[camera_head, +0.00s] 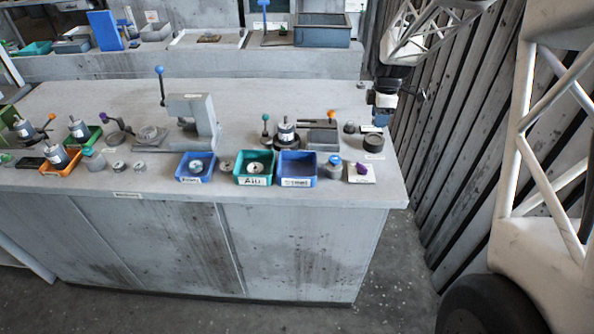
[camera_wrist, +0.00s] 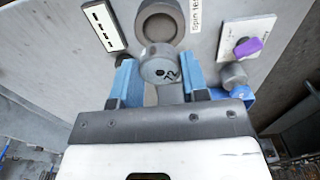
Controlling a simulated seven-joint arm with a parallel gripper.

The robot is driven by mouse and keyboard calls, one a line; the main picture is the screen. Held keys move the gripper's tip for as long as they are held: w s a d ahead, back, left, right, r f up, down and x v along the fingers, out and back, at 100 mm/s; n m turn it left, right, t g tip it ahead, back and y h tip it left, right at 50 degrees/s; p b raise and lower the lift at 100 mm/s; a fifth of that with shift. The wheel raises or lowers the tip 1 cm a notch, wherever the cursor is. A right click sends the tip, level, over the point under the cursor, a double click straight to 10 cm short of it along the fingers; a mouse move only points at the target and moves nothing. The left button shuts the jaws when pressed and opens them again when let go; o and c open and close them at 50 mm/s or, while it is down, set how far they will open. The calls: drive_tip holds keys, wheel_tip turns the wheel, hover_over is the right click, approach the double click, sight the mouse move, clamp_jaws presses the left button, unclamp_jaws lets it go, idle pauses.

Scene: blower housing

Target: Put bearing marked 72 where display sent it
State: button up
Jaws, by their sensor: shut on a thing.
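My gripper (camera_wrist: 163,85) has its blue fingers shut on a round grey bearing (camera_wrist: 160,65). A dark mark is written on the bearing's face, tilted in this view; I cannot read it for certain. In the head view my gripper (camera_head: 379,121) is over the right end of the bench. A dark round ring-shaped holder (camera_wrist: 160,22) lies just beyond the bearing in the wrist view, with a "Spin" label (camera_wrist: 195,15) beside it. The holder also shows in the head view (camera_head: 374,142). Whether the bearing touches anything below is unclear. No display text is readable.
A plate with a purple knob (camera_wrist: 247,47) is right of the holder; a white strip with black bars (camera_wrist: 103,26) is left. On the bench stand a left blue bin (camera_head: 183,180), a green "Alu" bin (camera_head: 240,179) and a right blue bin (camera_head: 284,182). A press (camera_head: 205,120) stands behind.

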drive_tip(key=s+a, duration=0.6)
drive_tip(key=a, duration=0.5)
drive_tip(key=s+a+r, duration=0.1)
drive_tip(key=s+a, duration=0.6)
drive_tip(key=a, duration=0.4)
drive_tip(key=shift+s+r, duration=0.25)
drive_tip(key=shift+a+f, duration=0.1)
drive_tip(key=shift+f, duration=2.9)
drive_tip(key=o, duration=1.2)
